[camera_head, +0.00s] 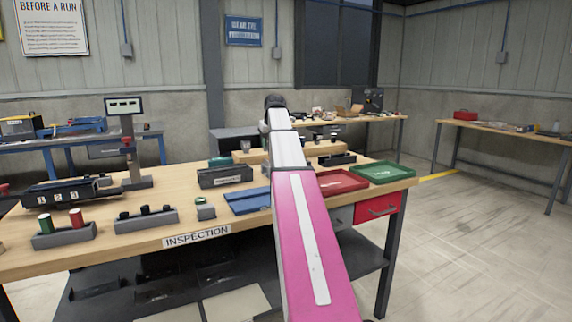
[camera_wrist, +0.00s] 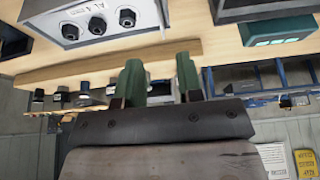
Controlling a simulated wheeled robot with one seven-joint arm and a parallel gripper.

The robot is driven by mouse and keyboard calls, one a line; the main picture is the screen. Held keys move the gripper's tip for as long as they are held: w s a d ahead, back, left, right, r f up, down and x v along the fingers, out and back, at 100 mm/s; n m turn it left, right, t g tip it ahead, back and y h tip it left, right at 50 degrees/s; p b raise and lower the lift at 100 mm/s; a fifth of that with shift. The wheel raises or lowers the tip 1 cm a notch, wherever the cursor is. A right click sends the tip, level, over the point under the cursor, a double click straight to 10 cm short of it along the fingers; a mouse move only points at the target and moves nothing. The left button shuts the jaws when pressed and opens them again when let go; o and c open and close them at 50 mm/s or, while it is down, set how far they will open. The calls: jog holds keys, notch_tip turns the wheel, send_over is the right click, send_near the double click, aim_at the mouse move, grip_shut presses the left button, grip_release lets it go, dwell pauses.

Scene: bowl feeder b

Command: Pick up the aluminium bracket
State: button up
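My gripper (camera_wrist: 160,82) shows in the wrist view with two green fingers set apart. I see nothing held between them; small things show in the gap in the background. In the head view, my arm hides the gripper. I cannot make out an aluminium bracket for certain in either view. A grey block (camera_wrist: 72,36) with a label that seems to begin "AL" and three black round pieces is at the upper left of the wrist view, apart from the fingers.
The inspection table (camera_head: 140,241) carries a digital gauge stand (camera_head: 133,150), a dark box (camera_head: 225,176), a blue tray (camera_head: 248,200), a red tray (camera_head: 340,183) and a green tray (camera_head: 382,172). A teal box (camera_wrist: 280,32) is at the upper right in the wrist view.

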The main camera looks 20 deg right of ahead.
jog(key=x, duration=0.9)
jog(key=shift+a+f, duration=0.1)
jog(key=shift+f, duration=0.15)
grip_shut()
